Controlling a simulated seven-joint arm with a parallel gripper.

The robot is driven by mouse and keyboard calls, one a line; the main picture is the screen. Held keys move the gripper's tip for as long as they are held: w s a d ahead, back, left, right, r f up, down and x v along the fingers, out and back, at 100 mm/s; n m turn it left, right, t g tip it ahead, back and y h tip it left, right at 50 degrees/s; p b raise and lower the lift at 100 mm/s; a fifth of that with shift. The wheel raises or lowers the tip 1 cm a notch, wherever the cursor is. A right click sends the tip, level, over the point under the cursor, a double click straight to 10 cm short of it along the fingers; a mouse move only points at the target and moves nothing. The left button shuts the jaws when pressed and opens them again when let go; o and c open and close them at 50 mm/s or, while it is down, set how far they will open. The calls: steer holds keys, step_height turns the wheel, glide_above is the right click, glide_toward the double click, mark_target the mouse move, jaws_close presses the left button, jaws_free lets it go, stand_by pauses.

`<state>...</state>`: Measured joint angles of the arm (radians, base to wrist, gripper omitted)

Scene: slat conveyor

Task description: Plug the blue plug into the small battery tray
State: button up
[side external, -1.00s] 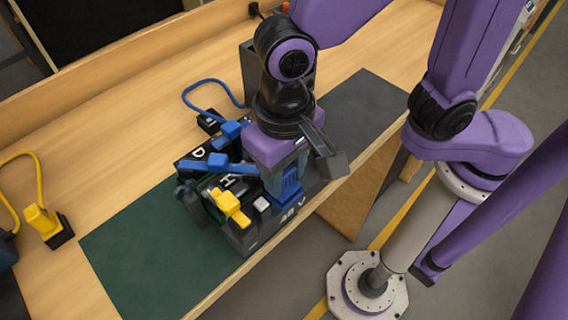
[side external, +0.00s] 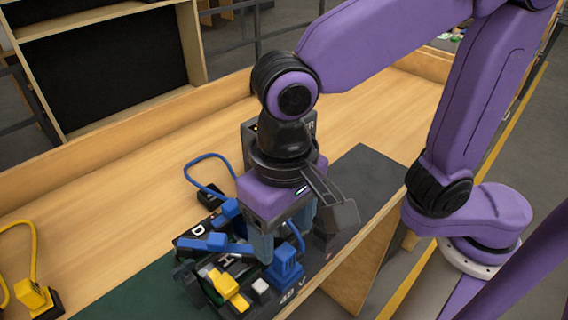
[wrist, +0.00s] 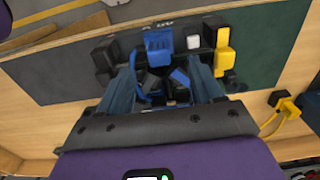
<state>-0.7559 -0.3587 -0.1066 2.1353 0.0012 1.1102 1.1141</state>
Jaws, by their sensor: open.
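The blue plug (side external: 285,268) is a ribbed blue block with a blue cable. It stands upright at the "48 V" edge of a dark battery tray (side external: 291,293), in line with the yellow plug and white block; I cannot tell how deep it sits. In the wrist view the blue plug (wrist: 158,44) shows ahead of my fingers, on the tray (wrist: 190,25). My gripper (side external: 284,232) is open, pointing down just behind the plug. In the wrist view its fingers (wrist: 162,88) are spread wide, with nothing gripped, only cable and dark parts between them. The tray's interior is partly hidden.
A yellow plug (side external: 230,287), a white block (side external: 260,287) and a flat blue handle (side external: 208,243) crowd the tray. A dark box (side external: 249,135) stands behind my wrist. Another yellow plug (side external: 32,295) with cable lies at left.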

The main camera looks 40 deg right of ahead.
step_height(320, 180, up, 12)
steer(key=shift+f, duration=0.25)
steer(key=shift+d, duration=0.1)
steer(key=w+d+f+n, duration=0.1)
steer(key=d+f+n, duration=0.25)
steer(key=d, duration=0.35)
steer(key=w+d+f+n, duration=0.2)
steer(key=d+f+n, duration=0.1)
steer(key=d+f, duration=0.25)
steer(key=s+d+f+n, duration=0.3)
steer(key=d, duration=0.3)
steer(key=s+d+f+n, duration=0.3)
steer(key=s+d+f, duration=0.1)
steer(key=d, duration=0.3)
steer(key=shift+s+d+f, duration=0.15)
steer(key=shift+d, duration=0.1)
